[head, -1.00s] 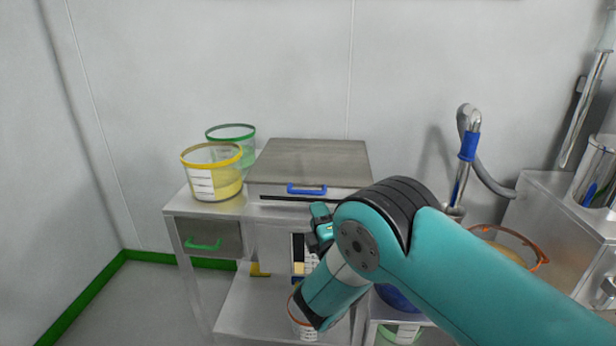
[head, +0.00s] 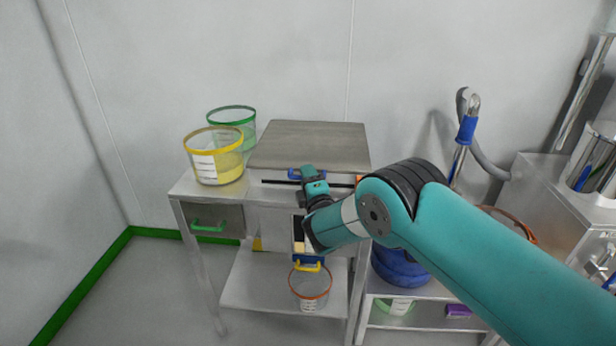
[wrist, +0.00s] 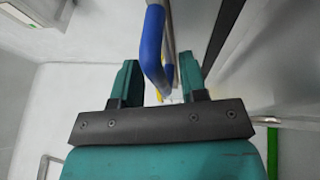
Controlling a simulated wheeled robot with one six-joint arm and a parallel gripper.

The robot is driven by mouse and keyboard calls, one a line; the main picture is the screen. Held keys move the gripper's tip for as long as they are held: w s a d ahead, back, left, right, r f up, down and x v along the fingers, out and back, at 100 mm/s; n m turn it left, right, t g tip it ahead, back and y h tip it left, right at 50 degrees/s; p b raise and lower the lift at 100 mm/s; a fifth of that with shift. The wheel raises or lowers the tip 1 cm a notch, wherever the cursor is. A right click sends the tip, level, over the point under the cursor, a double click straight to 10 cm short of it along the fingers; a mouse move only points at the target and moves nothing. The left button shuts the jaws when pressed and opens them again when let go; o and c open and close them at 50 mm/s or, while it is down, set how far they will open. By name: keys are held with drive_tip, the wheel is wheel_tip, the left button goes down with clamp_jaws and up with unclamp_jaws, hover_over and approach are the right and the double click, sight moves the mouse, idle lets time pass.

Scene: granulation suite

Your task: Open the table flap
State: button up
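The table flap (head: 310,145) is a flat grey metal lid on the steel table. It lies level, shut over a pale box body. A blue handle (head: 294,174) is on its front edge, partly hidden behind my gripper (head: 309,172). In the wrist view, the blue handle (wrist: 152,45) reaches between the two teal fingers of my gripper (wrist: 160,80). The fingers are apart, with a gap visible on both sides of the handle.
A yellow-rimmed tub (head: 214,160) and a green-rimmed tub (head: 232,125) stand left of the flap. A drawer with a green handle (head: 208,227) is below them. An orange-rimmed bucket (head: 310,285) sits on the lower shelf. A blue-gripped hose wand (head: 467,130) stands at right.

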clamp_jaws()
